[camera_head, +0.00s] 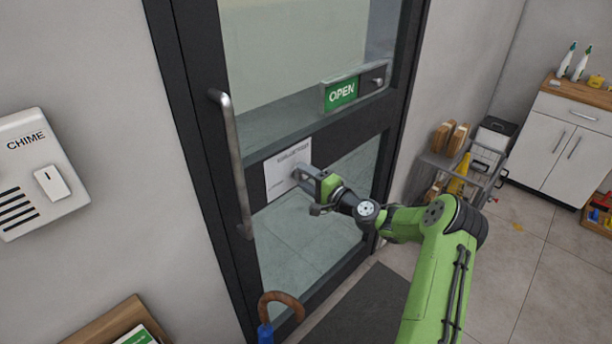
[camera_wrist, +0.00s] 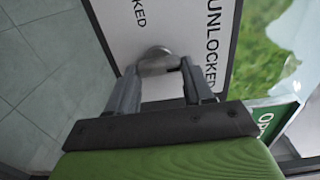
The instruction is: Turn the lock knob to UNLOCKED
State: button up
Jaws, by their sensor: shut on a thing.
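A white lock plate (camera_head: 283,170) is on the dark door's middle rail. It also shows in the wrist view (camera_wrist: 178,25), with one label ending in "OCKED" at its top and UNLOCKED down its right side. The metal lock knob (camera_wrist: 156,58) shows between my fingertips in the wrist view. My gripper (camera_head: 302,178) is at the plate, its two fingers closed on the knob's sides; it also shows in the wrist view (camera_wrist: 159,72). The knob is hidden behind my gripper in the head view, and I cannot tell which label it points to.
A vertical door handle (camera_head: 236,165) stands left of the plate. A green OPEN slider sign (camera_head: 342,94) is above right. An umbrella's hooked handle (camera_head: 281,299) rises below the door. A grey cart (camera_head: 465,165) stands to the right.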

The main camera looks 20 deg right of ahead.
dwell(0.5)
jog(key=o, duration=1)
jog(key=shift+o, duration=0.2)
jog(key=v, duration=1.5)
jog(key=shift+s+d, duration=0.15)
jog(key=shift+s, duration=0.2)
